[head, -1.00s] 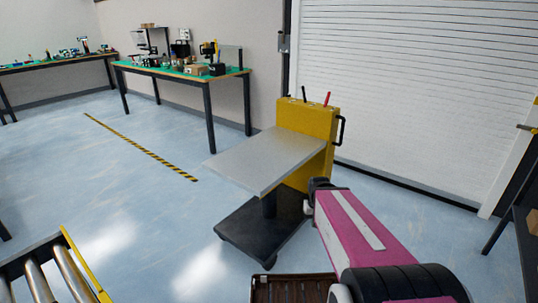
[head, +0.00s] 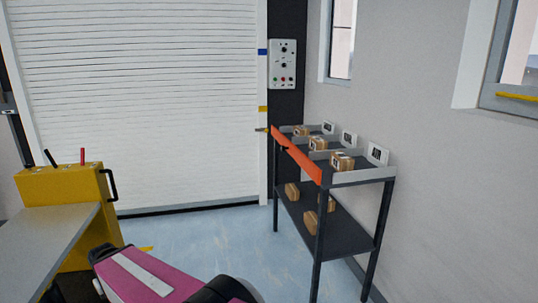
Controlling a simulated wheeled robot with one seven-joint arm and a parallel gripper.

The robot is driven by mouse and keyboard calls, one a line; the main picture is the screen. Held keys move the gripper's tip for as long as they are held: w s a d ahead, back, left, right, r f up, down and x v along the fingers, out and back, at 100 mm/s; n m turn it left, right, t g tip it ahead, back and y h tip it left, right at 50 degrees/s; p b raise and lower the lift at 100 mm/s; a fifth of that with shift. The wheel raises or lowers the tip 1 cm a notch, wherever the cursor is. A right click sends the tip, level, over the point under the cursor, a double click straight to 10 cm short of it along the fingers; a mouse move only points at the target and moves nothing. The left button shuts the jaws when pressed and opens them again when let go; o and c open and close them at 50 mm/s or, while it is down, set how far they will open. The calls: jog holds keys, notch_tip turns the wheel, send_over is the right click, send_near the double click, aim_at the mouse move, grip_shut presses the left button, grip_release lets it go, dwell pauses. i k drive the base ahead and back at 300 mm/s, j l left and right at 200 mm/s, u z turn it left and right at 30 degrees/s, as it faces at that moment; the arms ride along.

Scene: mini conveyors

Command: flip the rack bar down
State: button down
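The rack (head: 370,176) is a dark two-level shelf unit at the right of the head view. An orange bar (head: 299,158) runs along the front edge of its top shelf, standing like a low barrier in front of the boxes there. A small brownish tip (head: 262,130) sticks out at the bar's far end. My magenta arm shows at the bottom left, well apart from the rack. My gripper is not visible, so its state does not show.
Several cardboard boxes (head: 342,161) sit on the top shelf and the lower shelf. A yellow cart (head: 66,187) with a grey platform (head: 45,245) stands at the left, near my arm. Blue floor (head: 200,240) lies open between cart and rack. A white shutter door closes the back.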

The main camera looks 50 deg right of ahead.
aim_at(310, 168)
jog(key=z, duration=2.2)
